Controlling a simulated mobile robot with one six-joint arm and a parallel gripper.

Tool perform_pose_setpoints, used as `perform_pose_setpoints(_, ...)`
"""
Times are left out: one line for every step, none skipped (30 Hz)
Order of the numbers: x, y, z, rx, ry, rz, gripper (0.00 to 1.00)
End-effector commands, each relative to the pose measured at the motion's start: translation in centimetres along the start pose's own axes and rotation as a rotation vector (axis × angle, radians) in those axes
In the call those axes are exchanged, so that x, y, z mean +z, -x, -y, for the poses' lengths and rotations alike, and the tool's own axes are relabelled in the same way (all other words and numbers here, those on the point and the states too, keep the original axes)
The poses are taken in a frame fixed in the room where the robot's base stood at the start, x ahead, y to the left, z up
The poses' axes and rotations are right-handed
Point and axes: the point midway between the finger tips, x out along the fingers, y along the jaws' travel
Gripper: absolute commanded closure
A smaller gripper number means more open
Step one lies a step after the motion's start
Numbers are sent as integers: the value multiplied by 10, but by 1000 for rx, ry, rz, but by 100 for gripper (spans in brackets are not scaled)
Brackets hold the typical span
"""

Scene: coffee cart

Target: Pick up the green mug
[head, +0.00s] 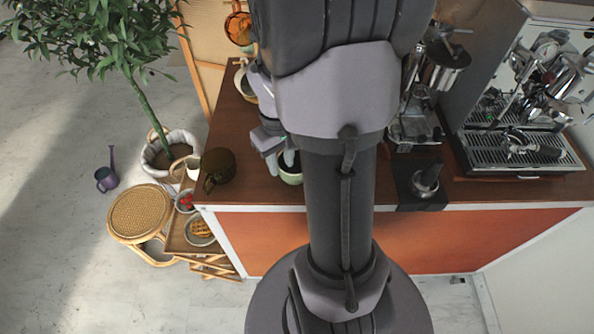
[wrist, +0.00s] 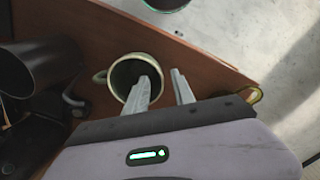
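The green mug (head: 290,177) stands on the brown counter near its front edge, partly hidden by my arm in the head view. In the wrist view the pale green mug (wrist: 118,72) shows its open mouth, with its handle to the left. My gripper (wrist: 161,75) is open, its two fingers apart. One finger overlaps the mug's mouth and the other is to the right, outside the rim. I cannot tell how deep the first finger reaches. In the head view my gripper (head: 281,160) is right at the mug.
A dark brown pot (head: 219,165) stands left of the mug at the counter's corner. A tamper (head: 426,180) on a dark mat, a grinder and an espresso machine (head: 515,150) are to the right. A wicker stool (head: 140,213) and a plant are at the left.

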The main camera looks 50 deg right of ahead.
Motion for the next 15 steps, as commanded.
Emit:
perform_pose_setpoints(2,-17,1,-2,-1,3,70)
perform_pose_setpoints(2,-23,0,-1,-1,3,70)
perform_pose_setpoints(2,-31,1,-2,-1,4,70)
perform_pose_setpoints(2,-34,0,-1,0,2,70)
perform_pose_setpoints(1,-36,0,-1,0,1,70)
perform_pose_setpoints(1,-36,0,0,0,1,70)
perform_pose_setpoints(1,-35,0,0,0,0,70)
perform_pose_setpoints(1,-34,0,0,0,0,70)
perform_pose_setpoints(1,-33,0,0,0,0,70)
perform_pose_setpoints(1,-33,0,0,0,0,70)
perform_pose_setpoints(1,-33,0,0,0,0,73)
perform_pose_setpoints(1,-33,0,0,0,0,81)
perform_pose_setpoints(1,-33,0,0,0,0,87)
perform_pose_setpoints(1,-33,0,0,0,0,93)
perform_pose_setpoints(1,-33,0,0,0,0,100)
